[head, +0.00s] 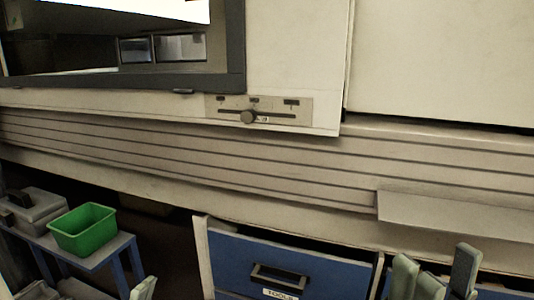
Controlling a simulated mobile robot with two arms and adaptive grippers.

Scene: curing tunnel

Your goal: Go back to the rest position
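My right gripper (435,262) rises from the bottom edge at the lower right, in front of the blue drawer unit. Its pale grey-green fingers stand apart and nothing shows between them, so it looks open and empty. My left gripper (143,289) shows only as a pale fingertip and some grey parts at the bottom left edge. The rest of it is cut off, so I cannot tell whether it is open.
The machine front has a slider panel (258,111), a window (120,45) and a protruding metal ledge (450,213). Below are a blue drawer (320,262) labelled TOOLS, a green bin (84,230) on a small blue-legged table (105,253), and a grey box (35,208).

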